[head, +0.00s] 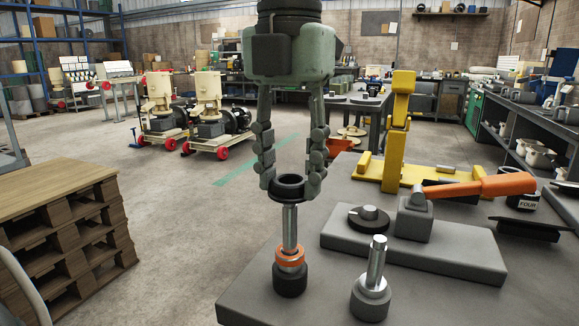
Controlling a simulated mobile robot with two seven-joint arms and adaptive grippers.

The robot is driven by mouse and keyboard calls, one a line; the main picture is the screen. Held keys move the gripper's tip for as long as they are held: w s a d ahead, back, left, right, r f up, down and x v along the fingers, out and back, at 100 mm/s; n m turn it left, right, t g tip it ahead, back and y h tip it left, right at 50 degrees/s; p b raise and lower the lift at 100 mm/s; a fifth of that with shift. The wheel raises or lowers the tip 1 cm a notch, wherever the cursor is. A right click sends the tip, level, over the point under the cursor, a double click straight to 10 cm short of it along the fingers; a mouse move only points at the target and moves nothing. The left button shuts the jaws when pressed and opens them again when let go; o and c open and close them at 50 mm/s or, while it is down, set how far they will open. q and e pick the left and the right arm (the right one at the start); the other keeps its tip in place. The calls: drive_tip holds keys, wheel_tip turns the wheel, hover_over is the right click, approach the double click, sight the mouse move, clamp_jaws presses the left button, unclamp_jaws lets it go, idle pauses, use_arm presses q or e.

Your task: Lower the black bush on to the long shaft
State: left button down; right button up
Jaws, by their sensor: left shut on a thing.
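My left gripper (292,186) comes down from the top of the head view and is shut on the black bush (291,194), a dark ring held level between its fingertips. The long shaft (289,228) stands upright directly below the bush in the picture. Its top end meets the bush's lower edge in view, and I cannot tell whether they touch. An orange ring (290,257) sits low around the long shaft, above a black base (290,281). My right gripper is not in view.
A shorter steel shaft (376,262) in a grey base stands to the right on the grey bench (322,293). Behind it are a grey block (460,257) with an orange-handled lever (480,186) and a yellow stand (395,150). Wooden pallets (60,245) are at left.

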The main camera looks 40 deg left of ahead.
sight(289, 228)
use_arm(q)
drive_tip(key=shift+f, duration=0.1)
drive_tip(key=shift+f+b, duration=0.65)
drive_tip(key=shift+f, duration=0.05)
drive_tip(key=shift+f, duration=0.15)
drive_tip(key=shift+f+b, duration=0.75)
drive_tip(key=shift+f, duration=0.1)
drive_tip(key=shift+f+b, duration=0.35)
drive_tip(key=shift+f, duration=0.15)
idle(0.5)
drive_tip(key=shift+f+b, duration=1.6)
drive_tip(key=shift+f, duration=0.1)
